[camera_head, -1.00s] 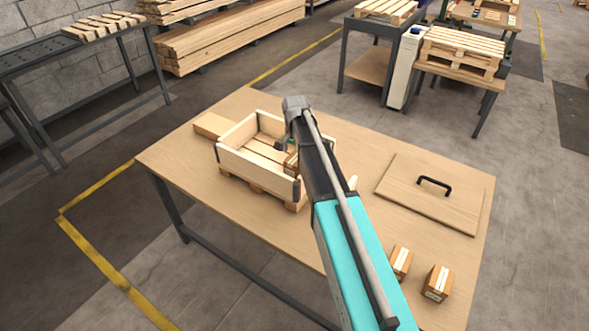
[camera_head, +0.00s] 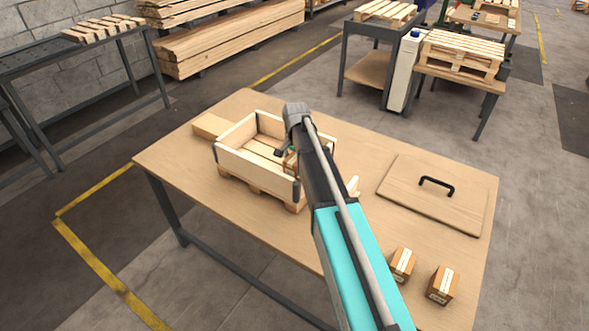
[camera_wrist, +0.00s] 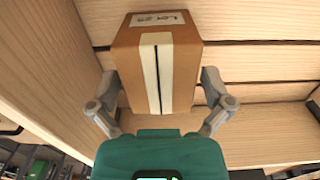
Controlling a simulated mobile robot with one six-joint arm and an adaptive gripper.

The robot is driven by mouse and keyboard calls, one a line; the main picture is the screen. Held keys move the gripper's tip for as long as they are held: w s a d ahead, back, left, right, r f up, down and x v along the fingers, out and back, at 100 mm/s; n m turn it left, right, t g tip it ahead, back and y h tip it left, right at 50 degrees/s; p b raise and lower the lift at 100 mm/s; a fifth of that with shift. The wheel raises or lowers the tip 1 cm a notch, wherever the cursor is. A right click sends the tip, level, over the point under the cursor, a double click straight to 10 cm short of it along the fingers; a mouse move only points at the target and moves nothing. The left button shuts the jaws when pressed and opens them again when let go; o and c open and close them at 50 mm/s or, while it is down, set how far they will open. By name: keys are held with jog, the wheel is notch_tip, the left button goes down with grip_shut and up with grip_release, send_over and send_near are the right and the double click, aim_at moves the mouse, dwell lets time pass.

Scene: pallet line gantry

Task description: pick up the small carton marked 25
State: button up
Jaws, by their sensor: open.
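The small carton (camera_wrist: 158,65) is brown with a pale tape strip and a label reading "LOT 25". In the wrist view it sits between the two fingers of my open gripper (camera_wrist: 160,100), one finger on each side. Small gaps seem to show beside the fingers; I cannot tell whether either one touches. In the head view the carton (camera_head: 291,162) is inside the wooden crate (camera_head: 240,165), near its right end, mostly hidden by my arm. My gripper (camera_head: 284,153) reaches down into the crate there.
The crate stands on a wooden table (camera_head: 205,180). A flat wooden block (camera_head: 209,126) lies behind it. A wooden lid (camera_head: 415,207) with a black handle (camera_head: 437,186) lies to the right. Two other cartons (camera_head: 403,264) (camera_head: 442,285) stand at the front right.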

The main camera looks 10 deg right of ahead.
aim_at(296, 158)
jog(key=shift+f+b, duration=1.05)
jog(key=shift+f, duration=0.25)
jog(key=shift+s, duration=0.1)
jog(key=c, duration=1)
jog(key=shift+r, duration=0.15)
jog(key=shift+c, duration=0.2)
jog(key=shift+r+p, duration=0.4)
jog(key=shift+p, duration=0.2)
jog(key=shift+c, duration=0.3)
notch_tip(296, 158, up, 9)
jog(key=p, duration=0.9)
